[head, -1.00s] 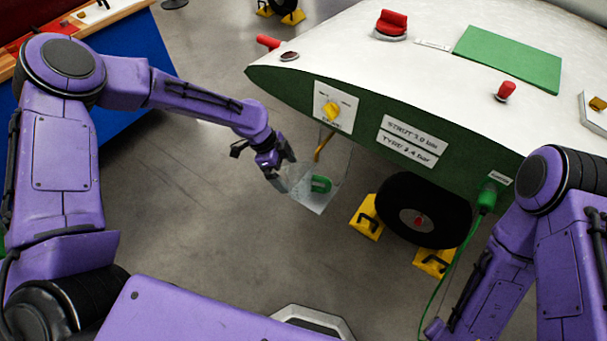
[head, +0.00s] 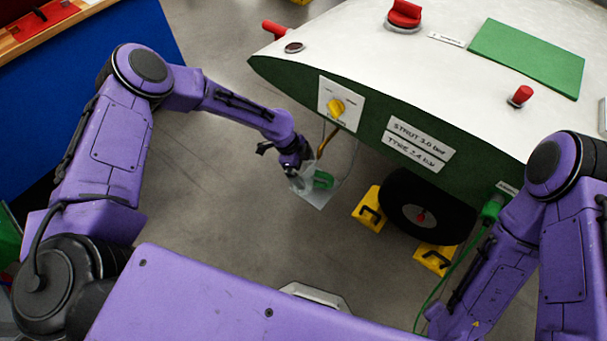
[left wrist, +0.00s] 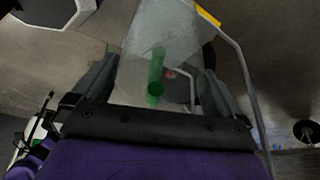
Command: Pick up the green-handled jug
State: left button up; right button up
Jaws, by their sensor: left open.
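The jug is clear, with a green handle (head: 322,180). In the left wrist view the green handle (left wrist: 155,78) shows between the two spread fingers of my left gripper (left wrist: 160,70). I cannot tell whether a finger touches it. My right arm is at the right, but its gripper is not visible.
The green-and-white body (head: 400,75) overhangs the tray, with a yellow knob (head: 336,107) on a white panel. A black wheel (head: 425,210) with yellow chocks (head: 368,208) stands right of the tray. A blue bench (head: 90,90) is at the left. Grey floor lies between.

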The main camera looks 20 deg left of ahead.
pick_arm(q)
jog(key=c, duration=1.3)
jog(key=shift+r, duration=0.1)
jog(key=r, duration=0.3)
jog(key=shift+s+d+r, duration=0.15)
jog(key=shift+s+r, duration=0.1)
jog(key=shift+r, duration=0.15)
jog(key=s+d+r, duration=0.1)
jog(key=s+r, duration=0.2)
jog(key=s, duration=0.1)
jog(key=s+d+r+b, duration=0.1)
jog(key=s+r, duration=0.2)
jog(key=s, duration=0.1)
jog(key=s+d+r, duration=0.1)
jog(key=s+r, duration=0.2)
jog(key=s, duration=0.2)
jog(key=shift+d, duration=0.25)
